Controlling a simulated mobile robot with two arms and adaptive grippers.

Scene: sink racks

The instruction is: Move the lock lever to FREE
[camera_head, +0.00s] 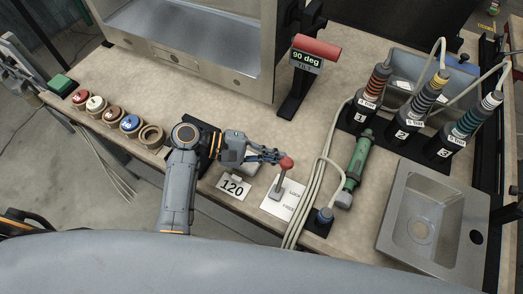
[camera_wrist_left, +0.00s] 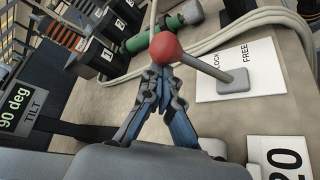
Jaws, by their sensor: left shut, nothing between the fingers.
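The lock lever has a red ball knob (camera_head: 286,162) on a thin grey stem that rises from a grey base on a white label plate (camera_head: 281,203). The plate reads LOCK and FREE. In the left wrist view the red knob (camera_wrist_left: 165,47) is just beyond my fingertips, and its stem slants down to the grey base (camera_wrist_left: 232,80) beside the words. My left gripper (camera_head: 279,156) is shut and empty, with its fingertips at the knob; it also shows in the left wrist view (camera_wrist_left: 158,72). I cannot tell whether they touch. My right gripper is not in view.
A "90 deg" display (camera_head: 306,58) stands at the back.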

